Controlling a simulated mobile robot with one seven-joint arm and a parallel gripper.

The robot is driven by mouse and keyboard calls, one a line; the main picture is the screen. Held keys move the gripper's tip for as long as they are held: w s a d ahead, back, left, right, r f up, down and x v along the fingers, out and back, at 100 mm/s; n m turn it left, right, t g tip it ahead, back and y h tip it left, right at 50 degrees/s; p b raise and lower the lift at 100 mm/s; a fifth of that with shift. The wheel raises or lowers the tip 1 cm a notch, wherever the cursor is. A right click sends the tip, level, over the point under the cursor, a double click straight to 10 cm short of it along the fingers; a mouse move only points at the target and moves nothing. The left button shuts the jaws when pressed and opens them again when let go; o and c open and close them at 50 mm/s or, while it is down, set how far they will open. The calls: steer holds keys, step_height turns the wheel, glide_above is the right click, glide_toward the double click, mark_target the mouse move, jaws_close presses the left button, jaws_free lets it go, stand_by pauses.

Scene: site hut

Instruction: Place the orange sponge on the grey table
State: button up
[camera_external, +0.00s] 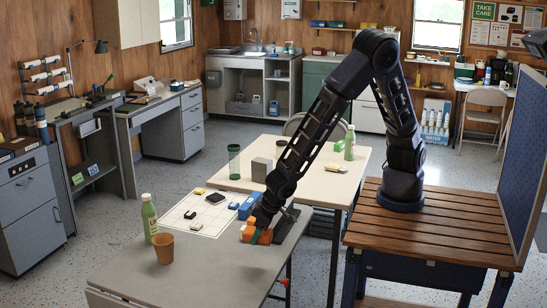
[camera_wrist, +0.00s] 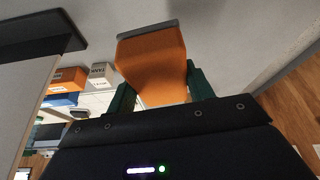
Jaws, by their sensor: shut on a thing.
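The orange sponge (camera_wrist: 152,62), with a thin grey layer along one end, is between the green fingers of my gripper (camera_wrist: 158,92) in the wrist view. My gripper (camera_external: 258,236) is shut on it. In the external view the gripper is low over the right side of the grey table (camera_external: 130,270), and the sponge (camera_external: 265,238) shows as a small orange patch at the fingers. I cannot tell whether the sponge touches the tabletop.
An orange box (camera_wrist: 66,80) is close beside the gripper, with a blue box (camera_external: 247,207) behind it. A dark upright object (camera_external: 288,224) stands just right. A green bottle (camera_external: 149,218) and brown cup (camera_external: 163,248) stand left. The table's front is clear.

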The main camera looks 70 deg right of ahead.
mark_target(270, 232)
steer(key=shift+f, duration=4.75)
steer(key=o, duration=0.9)
steer(key=shift+f, duration=0.1)
steer(key=shift+o, duration=0.2)
steer(key=v, duration=1.2)
